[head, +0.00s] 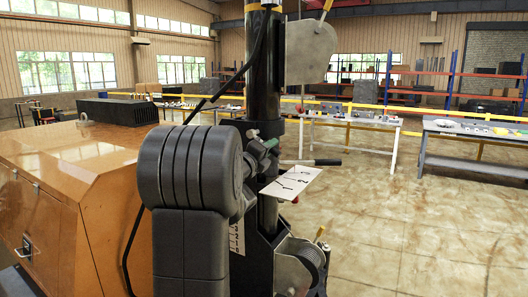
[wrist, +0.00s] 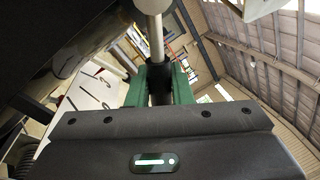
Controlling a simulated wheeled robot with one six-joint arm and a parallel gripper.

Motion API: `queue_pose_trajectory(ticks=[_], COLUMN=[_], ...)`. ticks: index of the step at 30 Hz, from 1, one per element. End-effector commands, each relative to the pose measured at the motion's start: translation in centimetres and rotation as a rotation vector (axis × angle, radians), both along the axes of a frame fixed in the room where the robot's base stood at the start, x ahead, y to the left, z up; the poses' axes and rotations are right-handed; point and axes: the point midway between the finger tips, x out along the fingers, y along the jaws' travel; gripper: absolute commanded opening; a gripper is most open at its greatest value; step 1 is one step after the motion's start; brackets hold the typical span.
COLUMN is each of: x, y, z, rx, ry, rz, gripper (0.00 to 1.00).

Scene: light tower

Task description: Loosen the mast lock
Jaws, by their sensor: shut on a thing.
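The black mast (head: 264,65) stands upright in the middle of the head view. A mast lock handle (head: 328,162), a thin bar with a dark end, sticks out to the right of the mast. My gripper (head: 264,150), with green fingers, is at the left side of the mast at about the handle's height. In the wrist view my gripper (wrist: 158,88) is shut on a dark grip (wrist: 160,97), with a grey rod (wrist: 154,38) running up from it. I take this to be part of the lock handle. My wrist hides part of the contact in the head view.
A white marked plate (head: 292,183) juts out just below the gripper. A winch drum (head: 305,262) sits low on the mast. An orange cabinet (head: 95,180) fills the left. Workbenches (head: 365,121) stand behind, and the floor (head: 430,225) at right is clear.

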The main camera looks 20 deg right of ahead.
Motion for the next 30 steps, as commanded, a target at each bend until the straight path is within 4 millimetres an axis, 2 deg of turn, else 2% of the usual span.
queue_pose_trajectory(ticks=[6,15,30], x=[-0.5,-0.7,-0.7], y=[-0.4,-0.5,-0.5], z=[1.7,3.1,3.8], rx=[-0.121,-0.245,-0.313], ry=[0.151,0.31,0.396], rz=[-0.002,-0.001,-0.001], gripper=[0.0,0.0,0.0])
